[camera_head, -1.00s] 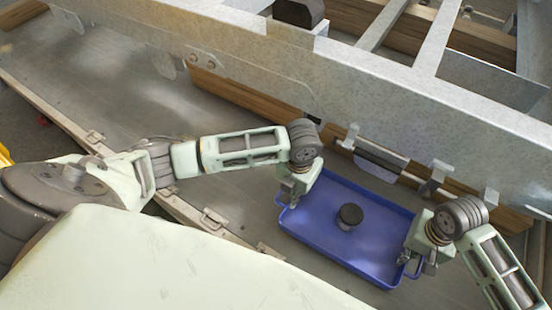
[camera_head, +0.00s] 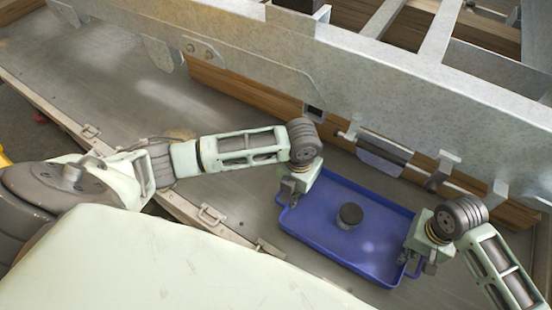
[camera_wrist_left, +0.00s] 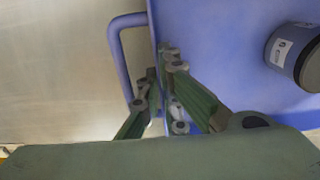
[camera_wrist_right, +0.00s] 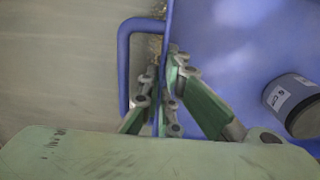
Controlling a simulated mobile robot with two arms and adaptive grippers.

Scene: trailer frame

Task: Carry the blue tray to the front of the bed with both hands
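The blue tray (camera_head: 330,250) is in the lower right of the head view, with a dark round can (camera_head: 349,215) standing in it. My left gripper (camera_head: 288,192) is shut on the tray's left edge. In the left wrist view its fingers pinch the rim beside a blue handle (camera_wrist_left: 117,60). My right gripper (camera_head: 412,261) is shut on the tray's right edge; in the right wrist view its fingers clasp the rim beside the other handle (camera_wrist_right: 123,70). The can, with a white label, also shows in both wrist views (camera_wrist_left: 290,52) (camera_wrist_right: 292,100). Tray height above the deck is unclear.
A galvanized trailer rail (camera_head: 400,95) with a wooden beam (camera_head: 240,95) beneath runs behind the tray. Metal hooks (camera_head: 442,170) stick out near the tray's far side. The grey metal deck (camera_head: 90,75) is bare at left, edged by a strip with latches (camera_head: 211,214).

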